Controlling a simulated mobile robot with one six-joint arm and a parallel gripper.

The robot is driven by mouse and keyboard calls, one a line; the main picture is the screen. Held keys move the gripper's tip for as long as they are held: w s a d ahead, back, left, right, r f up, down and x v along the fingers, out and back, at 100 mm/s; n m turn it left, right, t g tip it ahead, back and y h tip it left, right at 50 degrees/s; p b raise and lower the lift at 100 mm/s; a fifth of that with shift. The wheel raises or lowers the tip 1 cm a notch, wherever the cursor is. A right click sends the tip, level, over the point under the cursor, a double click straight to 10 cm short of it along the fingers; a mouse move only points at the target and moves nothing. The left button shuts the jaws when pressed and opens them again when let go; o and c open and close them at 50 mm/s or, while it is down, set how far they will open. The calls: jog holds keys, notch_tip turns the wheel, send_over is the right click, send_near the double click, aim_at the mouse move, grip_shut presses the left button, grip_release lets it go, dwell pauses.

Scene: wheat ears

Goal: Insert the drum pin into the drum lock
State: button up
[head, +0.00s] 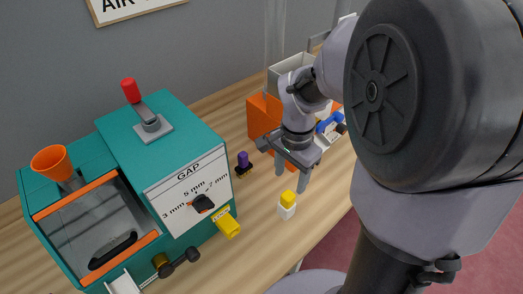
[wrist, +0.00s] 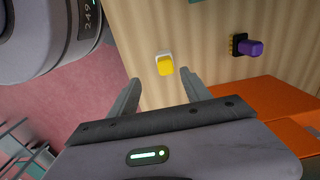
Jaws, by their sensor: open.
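A small block with a yellow top and white lower part, which looks like the drum pin (head: 287,205), stands upright on the wooden table in front of the machine. It also shows in the wrist view (wrist: 165,65), just beyond the fingertips and roughly between them. My gripper (head: 291,178) is open and empty, above and slightly behind the pin, with its fingers pointing down. A yellow block (head: 228,226) sticks out of the teal machine's lower right corner beside a small yellow label. It may be the drum lock; the label is too small to read.
The teal machine (head: 165,120) has an orange funnel, a red-handled lever, a gap dial and a dark crank. A purple-topped piece (head: 243,160) on a dark base stands right of it. Orange boxes (head: 263,116) stand behind my gripper. The table around the pin is clear.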

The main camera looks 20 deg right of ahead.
aim_at(289, 195)
notch_tip(289, 195, down, 8)
jog(key=shift+w+r+b, duration=0.1)
jog(key=shift+b, duration=1)
jog(key=f, duration=0.1)
jog(key=w+f+b, duration=0.1)
jog(key=f, duration=0.1)
jog(key=d+f+b, duration=0.1)
jog(key=f, duration=0.1)
jog(key=shift+w, duration=0.15)
grip_shut()
